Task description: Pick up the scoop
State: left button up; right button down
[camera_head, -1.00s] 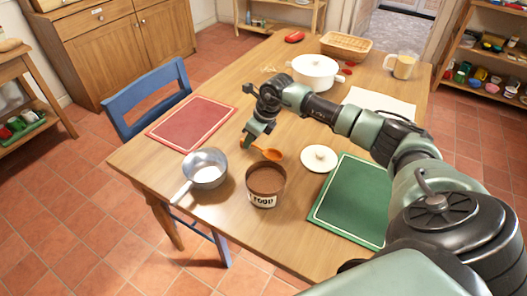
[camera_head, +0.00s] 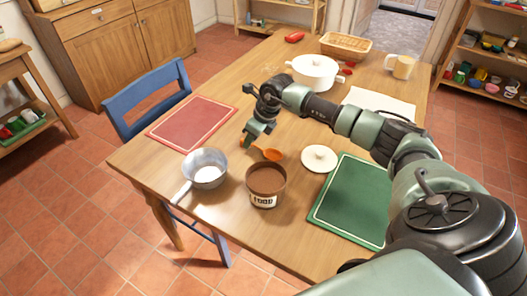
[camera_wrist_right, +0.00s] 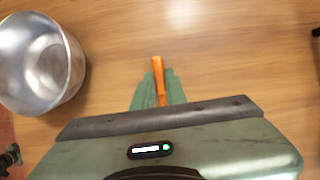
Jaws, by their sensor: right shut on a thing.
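The orange scoop (camera_head: 271,154) lies at the middle of the wooden table, its bowl to the right and its handle running left to my right gripper (camera_head: 250,140). In the right wrist view the orange handle (camera_wrist_right: 158,75) sits between the green fingertips of my right gripper (camera_wrist_right: 159,92), which are shut on it. The scoop appears to be at table level; I cannot tell whether it touches the table. My left gripper is not in view.
The brown FOOD tin (camera_head: 265,186) and a metal saucepan (camera_head: 205,168) stand in front of the scoop. A white lid (camera_head: 319,158) and a green board (camera_head: 352,203) lie to the right. A red mat (camera_head: 193,123) lies left; a white pot (camera_head: 314,71) stands behind.

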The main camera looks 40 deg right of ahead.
dwell(0.4)
notch_tip(320, 180, up, 20)
jog(key=shift+b, duration=0.4)
dwell(0.7)
